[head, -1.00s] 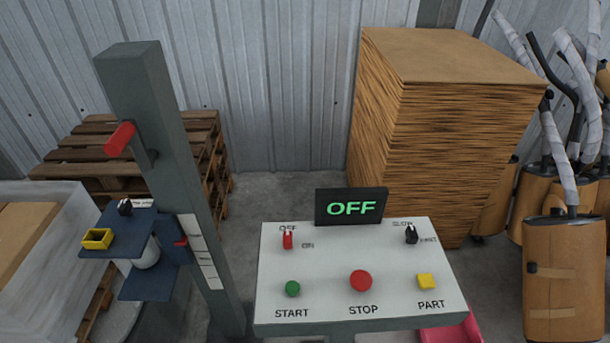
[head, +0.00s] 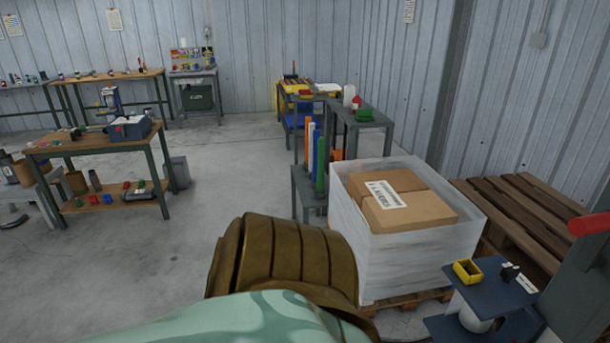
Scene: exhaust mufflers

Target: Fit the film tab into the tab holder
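No gripper of mine shows in the head view. I cannot clearly make out the film tab or the tab holder. At the lower right, a dark blue bracket (head: 491,275) carries a small yellow open-topped box (head: 467,271), a black clip-like part (head: 510,273) and a white label (head: 526,283). A white roll-like part (head: 474,319) sits beneath its upper plate. To the left of the bracket stands a crate-like load (head: 400,263) wrapped in whitish film, with brown cartons (head: 412,217) in it.
A grey post (head: 590,275) with a red handle (head: 590,224) stands at the right edge. Grey stands (head: 362,121) and workbenches (head: 95,149) stand farther back. Open concrete floor (head: 235,170) lies at the centre left.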

